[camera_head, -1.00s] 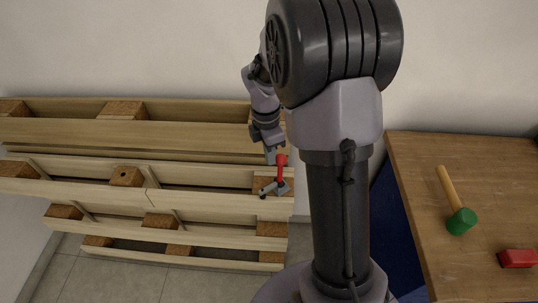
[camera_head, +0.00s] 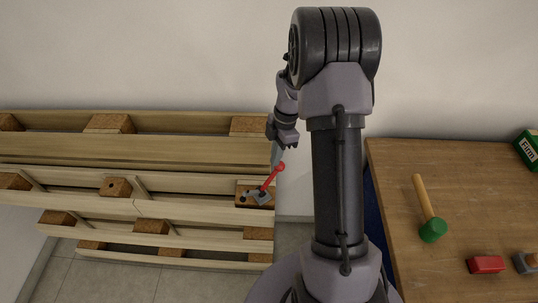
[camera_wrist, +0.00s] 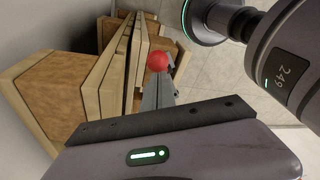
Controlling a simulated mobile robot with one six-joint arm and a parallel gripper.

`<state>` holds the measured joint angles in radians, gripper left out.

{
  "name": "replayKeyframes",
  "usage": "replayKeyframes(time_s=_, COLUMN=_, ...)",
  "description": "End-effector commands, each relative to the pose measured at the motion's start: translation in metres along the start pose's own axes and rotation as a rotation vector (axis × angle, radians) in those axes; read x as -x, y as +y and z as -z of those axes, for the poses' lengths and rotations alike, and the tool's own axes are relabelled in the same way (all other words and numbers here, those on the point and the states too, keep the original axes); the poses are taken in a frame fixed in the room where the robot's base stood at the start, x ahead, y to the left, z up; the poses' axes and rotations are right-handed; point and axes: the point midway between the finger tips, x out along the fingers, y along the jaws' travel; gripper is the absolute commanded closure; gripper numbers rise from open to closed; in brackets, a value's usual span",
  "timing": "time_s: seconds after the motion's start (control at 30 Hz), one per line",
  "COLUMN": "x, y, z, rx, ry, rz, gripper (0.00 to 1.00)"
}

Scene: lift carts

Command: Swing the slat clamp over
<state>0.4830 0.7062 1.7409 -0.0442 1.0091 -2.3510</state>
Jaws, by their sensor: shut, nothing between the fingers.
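The slat clamp (camera_head: 262,197) sits on the wooden block at the right end of the slatted pallet. Its red handle (camera_head: 272,179) leans up and to the right from the grey base, ending in a round knob. My gripper (camera_head: 276,158) is shut and empty, with its fingertips close to the knob. In the wrist view, the red knob (camera_wrist: 157,61) shows just past my grey fingertips (camera_wrist: 158,82); I cannot tell whether they touch. The rest of the clamp is mostly hidden behind the fingers there.
The pallet (camera_head: 90,184) stands against the wall with several slats and blocks. A wooden table (camera_head: 390,165) at right holds a green mallet (camera_head: 432,229), a red block (camera_head: 486,265) and a green box (camera_head: 528,147). Grey floor (camera_head: 292,234) lies between pallet and table.

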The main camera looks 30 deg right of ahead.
Motion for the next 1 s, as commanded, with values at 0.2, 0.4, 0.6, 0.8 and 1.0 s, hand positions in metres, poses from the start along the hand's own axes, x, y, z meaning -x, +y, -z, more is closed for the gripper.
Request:
replayKeyframes(time_s=0.2, x=-0.008, y=0.005, z=-0.025, rx=-0.001, ry=-0.001, rz=0.001, gripper=1.00)
replayKeyframes(time_s=0.4, x=-0.017, y=0.009, z=-0.042, rx=0.000, ry=-0.001, rz=0.000, gripper=1.00)
replayKeyframes(time_s=0.6, x=-0.023, y=0.011, z=-0.051, rx=0.001, ry=-0.001, rz=0.000, gripper=1.00)
replayKeyframes(time_s=0.8, x=-0.027, y=0.011, z=-0.056, rx=0.002, ry=-0.002, rz=0.002, gripper=1.00)
replayKeyframes(time_s=1.0, x=-0.029, y=0.010, z=-0.058, rx=0.003, ry=-0.003, rz=0.005, gripper=1.00)
